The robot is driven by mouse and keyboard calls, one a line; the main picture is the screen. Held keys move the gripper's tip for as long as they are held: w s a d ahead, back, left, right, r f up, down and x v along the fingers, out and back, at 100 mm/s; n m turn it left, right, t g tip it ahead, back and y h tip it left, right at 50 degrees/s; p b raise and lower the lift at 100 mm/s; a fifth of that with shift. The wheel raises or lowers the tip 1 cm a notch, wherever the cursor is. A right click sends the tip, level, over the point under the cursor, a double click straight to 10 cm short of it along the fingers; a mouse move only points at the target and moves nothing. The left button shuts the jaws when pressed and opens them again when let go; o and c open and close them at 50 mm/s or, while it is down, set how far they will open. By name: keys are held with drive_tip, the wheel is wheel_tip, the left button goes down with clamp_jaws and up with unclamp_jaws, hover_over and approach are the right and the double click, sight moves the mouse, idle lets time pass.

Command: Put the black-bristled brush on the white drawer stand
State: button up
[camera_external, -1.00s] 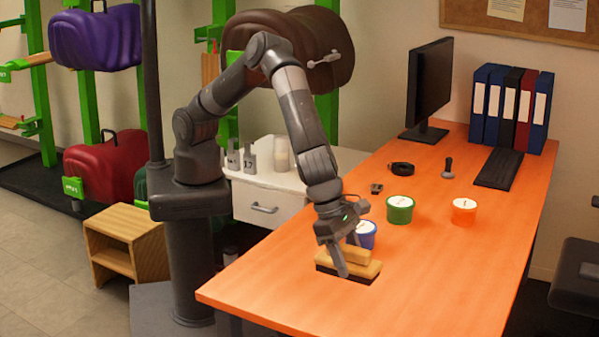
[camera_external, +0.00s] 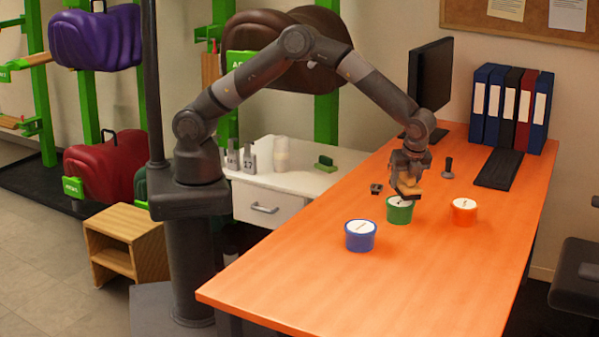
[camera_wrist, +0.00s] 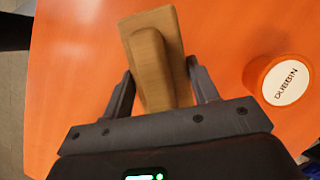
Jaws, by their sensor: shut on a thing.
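The brush, with a pale wooden back and handle, is in my gripper (camera_external: 405,190), above the orange table near the green tub. In the wrist view the wooden brush (camera_wrist: 150,40) lies between the two fingers of my gripper (camera_wrist: 160,88), which are shut on its raised handle. Its bristles face away and cannot be made out. The white drawer stand (camera_external: 265,205) is left of the table, behind it from this view, and well to the left of my gripper.
On the stand are grey numbered holders (camera_external: 250,160), a white roll or cup stack (camera_external: 281,153) and a small green object (camera_external: 325,163). The table (camera_external: 430,270) holds a blue tub (camera_external: 360,236), a green tub (camera_external: 399,212), an orange tub (camera_external: 464,211), a monitor (camera_external: 432,80) and a keyboard (camera_external: 499,168).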

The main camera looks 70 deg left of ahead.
drive_tip(key=a+f+n+g+h, duration=0.1)
drive_tip(key=a+n, duration=0.5)
drive_tip(key=a, duration=0.4)
drive_tip(key=s+a+f+n+g+h, duration=0.1)
drive_tip(key=a+n+g+h, duration=0.1)
drive_tip(key=a+n, duration=0.4)
drive_tip(key=s+a+f+n+g+h, duration=0.1)
drive_tip(key=a+n, duration=0.5)
drive_tip(key=a, duration=0.9)
drive_tip(key=shift+s+a+f+n+g+h, duration=0.2)
drive_tip(key=shift+a+n+g+h, duration=0.15)
drive_tip(key=shift+g, duration=0.15)
drive_tip(key=s+a+f+n+h, duration=0.1)
drive_tip(key=s+a+f+n, duration=0.15)
drive_tip(key=s+a, duration=0.8)
drive_tip(key=s+a+f+n+h, duration=0.1)
drive_tip(key=s+a+f+n, duration=0.15)
drive_tip(key=s+a, duration=0.85)
drive_tip(key=n+t+h, duration=0.1)
drive_tip(key=n, duration=0.3)
hover_over(298, 182)
drive_tip(key=w, duration=0.1)
wheel_tip(298, 182, down, 8)
drive_tip(key=f, duration=0.7)
drive_tip(key=shift+a+f, duration=0.2)
drive_tip(key=shift+a, duration=0.2)
drive_tip(key=shift+f, duration=0.15)
drive_tip(key=o, duration=1.1)
drive_tip(key=shift+c, duration=0.2)
